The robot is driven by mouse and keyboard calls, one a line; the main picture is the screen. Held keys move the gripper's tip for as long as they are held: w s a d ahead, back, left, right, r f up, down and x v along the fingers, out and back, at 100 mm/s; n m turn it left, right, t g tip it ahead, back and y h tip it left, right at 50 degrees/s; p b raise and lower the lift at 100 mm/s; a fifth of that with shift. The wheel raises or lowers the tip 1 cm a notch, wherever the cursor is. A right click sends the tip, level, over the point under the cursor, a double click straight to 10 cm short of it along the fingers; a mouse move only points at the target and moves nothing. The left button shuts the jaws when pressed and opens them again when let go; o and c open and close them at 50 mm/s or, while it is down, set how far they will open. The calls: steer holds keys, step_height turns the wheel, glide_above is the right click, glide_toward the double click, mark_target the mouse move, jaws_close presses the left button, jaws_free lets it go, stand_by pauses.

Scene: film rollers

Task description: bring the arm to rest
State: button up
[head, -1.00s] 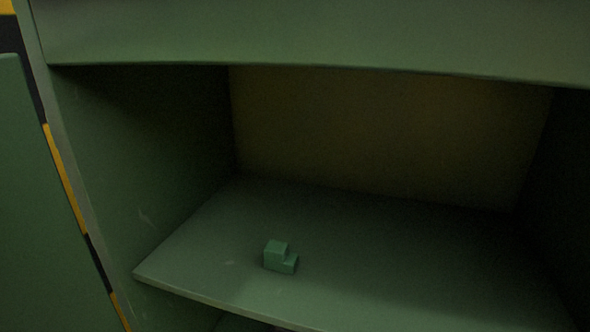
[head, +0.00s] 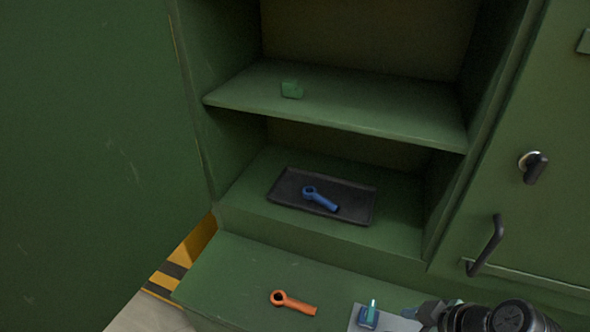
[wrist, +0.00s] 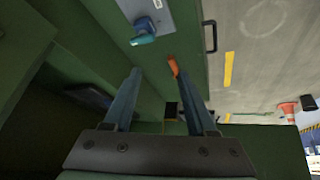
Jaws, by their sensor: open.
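My gripper (wrist: 159,72) shows in the wrist view with its two fingers wide apart and nothing between them. The tip of an orange ring-ended part (wrist: 173,66) appears beyond the right finger. In the head view, part of my arm (head: 500,318) shows at the bottom right edge, over the front of the green cabinet; whether the fingers show there is unclear.
The orange part (head: 293,302) lies on the low green surface. A blue part (head: 321,199) lies in a black tray (head: 356,207) in the lower compartment. A grey plate (wrist: 148,15) holds a teal object.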

steer(key=w+a+r+m+t+h, duration=0.25)
steer(key=w+r+t, duration=0.25)
steer(key=w+r, duration=0.75)
steer(key=w+a+r+m+t+h, duration=0.1)
steer(key=a+r+t, duration=0.2)
steer(key=r, duration=0.6)
steer(key=w+a+r+m+t+h, duration=0.1)
steer(key=a+r+t+h, duration=0.15)
steer(key=r, duration=0.65)
steer(key=s+a+r+m+t+y, duration=0.1)
steer(key=s+a+r+t, duration=0.2)
steer(key=r, duration=0.5)
steer(key=s+a+r+m+t+y, duration=0.1)
steer(key=s+a+r+t, duration=0.3)
steer(key=r, duration=0.5)
steer(key=s+a+r+m+t, duration=0.1)
steer(key=s+a+r+t, duration=0.3)
steer(key=s+r, duration=0.3)
steer(key=shift+a+r+m+y, duration=0.25)
steer(key=shift+r+m+y, duration=0.15)
steer(key=shift+r, duration=0.3)
steer(key=shift+s+a+r+t, duration=0.1)
steer(key=shift+s+r+t, duration=0.05)
steer(key=shift+t, duration=0.1)
steer(key=shift+c, duration=0.5)
steer(key=shift+s, duration=0.1)
